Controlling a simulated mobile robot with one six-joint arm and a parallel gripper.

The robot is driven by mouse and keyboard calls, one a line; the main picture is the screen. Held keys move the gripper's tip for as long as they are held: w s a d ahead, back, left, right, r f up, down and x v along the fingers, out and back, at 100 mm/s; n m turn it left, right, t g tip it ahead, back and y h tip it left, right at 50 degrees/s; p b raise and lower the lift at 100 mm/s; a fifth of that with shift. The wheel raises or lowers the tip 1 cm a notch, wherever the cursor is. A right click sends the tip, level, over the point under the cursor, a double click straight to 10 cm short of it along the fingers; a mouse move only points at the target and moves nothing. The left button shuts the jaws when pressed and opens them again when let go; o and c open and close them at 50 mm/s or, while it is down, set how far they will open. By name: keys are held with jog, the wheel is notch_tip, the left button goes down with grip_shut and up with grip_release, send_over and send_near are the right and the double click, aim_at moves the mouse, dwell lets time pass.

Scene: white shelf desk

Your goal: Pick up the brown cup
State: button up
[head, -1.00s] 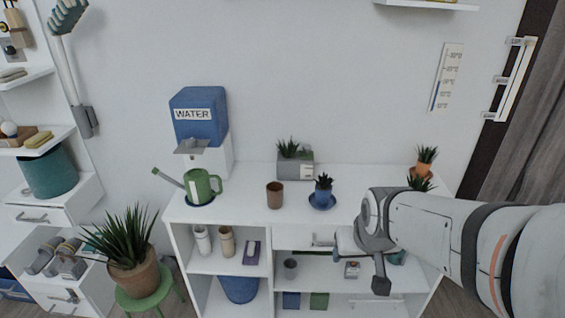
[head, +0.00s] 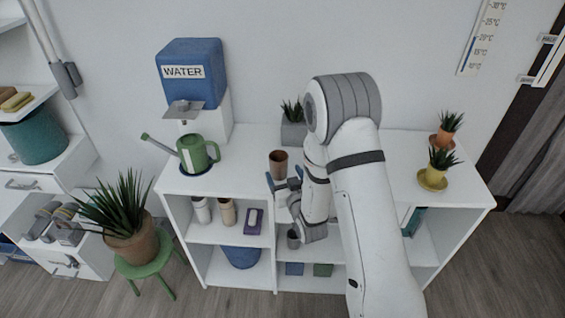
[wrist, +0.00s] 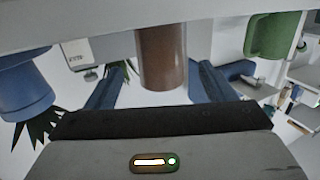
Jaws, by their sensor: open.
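The brown cup (head: 278,163) stands upright on the white desk top, right of the green watering can. My gripper (head: 283,182) is just in front of the cup, with its blue fingers apart. In the wrist view, the brown cup (wrist: 162,58) appears at the upper middle, between and beyond the two fingers of my gripper (wrist: 158,85). I cannot tell whether a finger touches the cup. The gripper holds nothing.
A green watering can (head: 196,153) and a blue water dispenser (head: 192,75) stand to the left. A grey planter (head: 293,130) is behind the cup. A blue pot (wrist: 24,85) shows in the wrist view. Small potted plants (head: 437,170) stand at the right.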

aim_at(276, 159)
jog(key=shift+w+a+f, duration=0.1)
jog(key=shift+w+a, duration=0.15)
jog(key=p+x, duration=0.2)
jog(key=x, duration=0.5)
jog(key=shift+w+d, duration=0.1)
jog(key=shift+w, duration=0.05)
jog(key=c, duration=1.2)
jog(key=shift+b, duration=0.45)
